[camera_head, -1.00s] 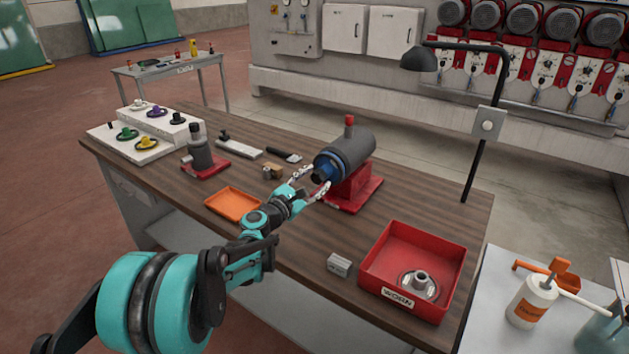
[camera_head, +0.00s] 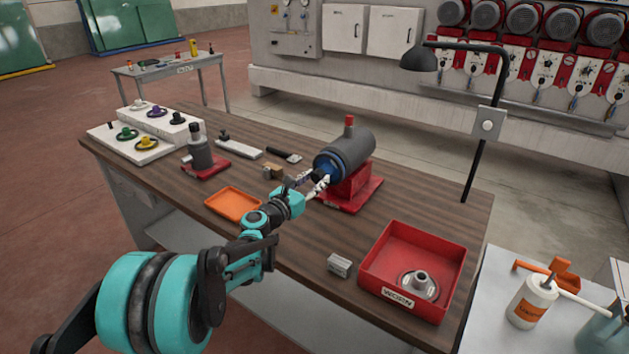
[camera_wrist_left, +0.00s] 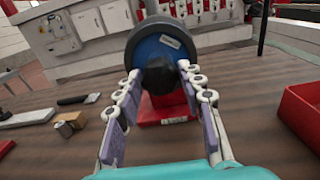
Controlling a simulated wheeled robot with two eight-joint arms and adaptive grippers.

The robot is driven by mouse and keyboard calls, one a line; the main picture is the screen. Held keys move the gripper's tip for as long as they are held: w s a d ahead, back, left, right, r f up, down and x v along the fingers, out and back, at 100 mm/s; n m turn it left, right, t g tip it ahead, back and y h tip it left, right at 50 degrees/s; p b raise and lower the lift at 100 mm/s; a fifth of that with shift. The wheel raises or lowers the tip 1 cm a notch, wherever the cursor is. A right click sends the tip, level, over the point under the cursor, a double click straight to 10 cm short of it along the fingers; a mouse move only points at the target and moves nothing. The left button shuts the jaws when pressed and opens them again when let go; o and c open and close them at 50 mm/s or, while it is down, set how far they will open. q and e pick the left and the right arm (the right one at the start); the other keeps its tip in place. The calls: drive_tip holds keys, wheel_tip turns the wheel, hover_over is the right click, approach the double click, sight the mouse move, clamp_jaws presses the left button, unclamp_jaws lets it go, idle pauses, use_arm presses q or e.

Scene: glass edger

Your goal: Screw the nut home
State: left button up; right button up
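The nut is a dark round piece (camera_wrist_left: 160,77) at the centre of the blue front face (camera_wrist_left: 147,50) of a grey cylindrical spindle head (camera_head: 350,150). The head sits on a red stand (camera_head: 352,189) on the wooden bench. My left gripper (camera_head: 322,180) reaches the front of the head. My right gripper is not in view.
A red bin (camera_head: 385,252) holding a metal flanged part (camera_head: 418,283) stands at the bench's right. A small grey block (camera_head: 339,265), an orange tray (camera_head: 233,204) and a dark post on a red base (camera_head: 200,153) stand nearby. A black lamp (camera_head: 419,59) overhangs behind.

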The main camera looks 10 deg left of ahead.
use_arm(q)
drive_tip(key=c, duration=0.3)
drive_tip(key=m, duration=1.2)
drive_tip(key=o, duration=0.9)
drive_tip(key=shift+m, duration=0.5)
drive_tip(key=o, duration=0.5)
drive_tip(key=shift+c, duration=0.2)
drive_tip(key=v, duration=0.6)
